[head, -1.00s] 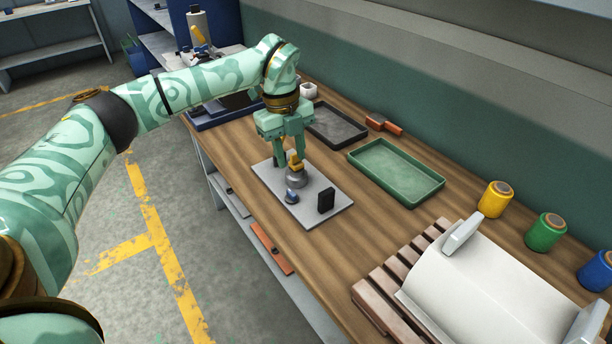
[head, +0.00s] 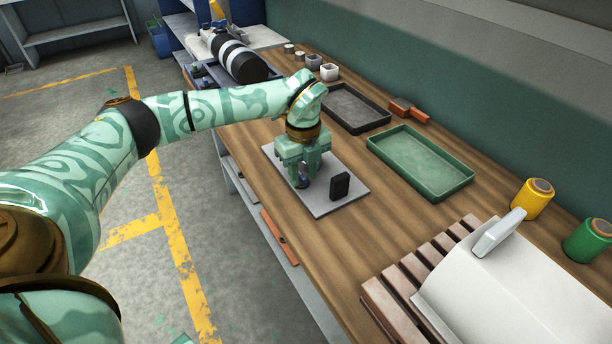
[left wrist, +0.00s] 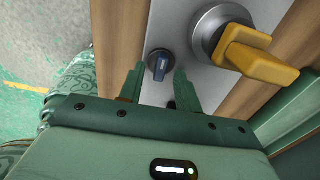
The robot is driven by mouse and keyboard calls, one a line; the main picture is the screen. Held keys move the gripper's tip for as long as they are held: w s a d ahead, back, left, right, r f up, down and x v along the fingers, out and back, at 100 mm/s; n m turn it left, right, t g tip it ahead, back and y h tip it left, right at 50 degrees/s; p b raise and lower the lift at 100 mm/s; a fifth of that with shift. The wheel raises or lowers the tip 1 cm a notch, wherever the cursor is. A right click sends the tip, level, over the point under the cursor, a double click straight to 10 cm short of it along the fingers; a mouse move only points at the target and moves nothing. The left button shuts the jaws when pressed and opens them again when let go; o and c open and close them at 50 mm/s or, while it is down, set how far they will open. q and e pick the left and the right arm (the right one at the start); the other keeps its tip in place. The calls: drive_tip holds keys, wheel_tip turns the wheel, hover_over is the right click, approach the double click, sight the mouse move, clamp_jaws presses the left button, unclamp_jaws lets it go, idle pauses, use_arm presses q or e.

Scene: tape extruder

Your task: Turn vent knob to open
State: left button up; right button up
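A small dark blue round knob with a light mark (left wrist: 160,65) sits on a grey plate (left wrist: 180,22) in the left wrist view. It also shows partly in the head view (head: 302,183), where the plate (head: 322,208) lies on the bench. My left gripper (left wrist: 158,76) points down at this knob, its two fingers apart on either side of it. Contact cannot be told. In the head view my left gripper (head: 297,180) covers much of the knob. My right gripper is out of view.
A black upright block (head: 340,186) stands on the plate near the knob. A green tray (head: 421,163) and a dark tray (head: 349,108) lie behind. A slatted wooden rack and white cover (head: 510,285) are at the right. Bare bench lies between.

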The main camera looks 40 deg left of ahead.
use_arm(q)
drive_tip(key=shift+f, duration=0.15)
drive_tip(key=shift+c, duration=0.3)
clamp_jaws()
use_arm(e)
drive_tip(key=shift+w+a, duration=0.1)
